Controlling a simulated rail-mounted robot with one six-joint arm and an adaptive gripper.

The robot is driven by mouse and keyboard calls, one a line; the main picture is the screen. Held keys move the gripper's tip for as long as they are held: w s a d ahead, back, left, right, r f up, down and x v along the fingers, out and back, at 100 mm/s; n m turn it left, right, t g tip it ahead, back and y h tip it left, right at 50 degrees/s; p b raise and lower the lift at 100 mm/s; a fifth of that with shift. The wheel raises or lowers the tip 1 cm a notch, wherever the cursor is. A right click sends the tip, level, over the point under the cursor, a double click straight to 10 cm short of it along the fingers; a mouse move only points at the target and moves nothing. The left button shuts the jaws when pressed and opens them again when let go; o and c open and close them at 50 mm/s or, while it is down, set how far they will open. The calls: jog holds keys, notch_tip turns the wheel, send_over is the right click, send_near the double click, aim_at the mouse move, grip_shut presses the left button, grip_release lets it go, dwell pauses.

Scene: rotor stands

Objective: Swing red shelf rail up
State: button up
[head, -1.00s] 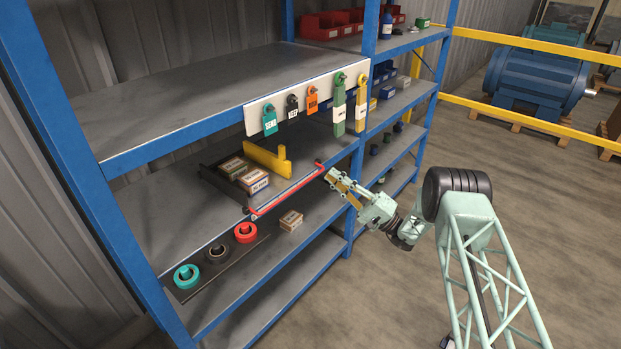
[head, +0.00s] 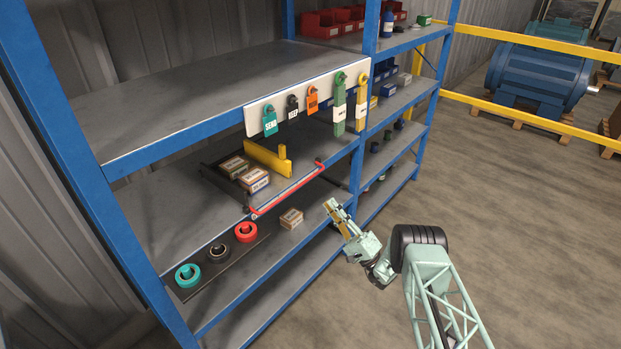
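The red shelf rail (head: 288,190) is a thin red bar along the front edge of the middle shelf (head: 165,218). Its near end is by a small bracket at the shelf edge, and its far end is near the blue upright. It lies low, about level with the shelf edge. My gripper (head: 332,207) is in front of the shelves, to the right of the rail's far end and lower in the picture, apart from it. Its fingers point up and left toward the rack. They are too small to show whether they are open, and no object shows in them.
On the middle shelf are small boxes (head: 255,180) in a dark tray and a yellow pusher-like block (head: 266,158). Hanging tags line a white board (head: 258,111) above. A box (head: 291,219) and coloured rings (head: 246,232) sit lower.

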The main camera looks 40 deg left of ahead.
aim_at(310, 178)
jog(key=shift+w+a+r+b, duration=0.1)
jog(key=shift+a+r+b, duration=0.35)
jog(key=shift+b, duration=1.7)
jog(key=shift+a+r+b, duration=0.35)
jog(key=shift+a+b, duration=0.3)
jog(key=shift+b, duration=1.9)
jog(key=x, duration=1.1)
jog(key=shift+r+b, duration=0.1)
jog(key=shift+b, duration=0.25)
jog(key=shift+c, duration=0.2)
grip_shut()
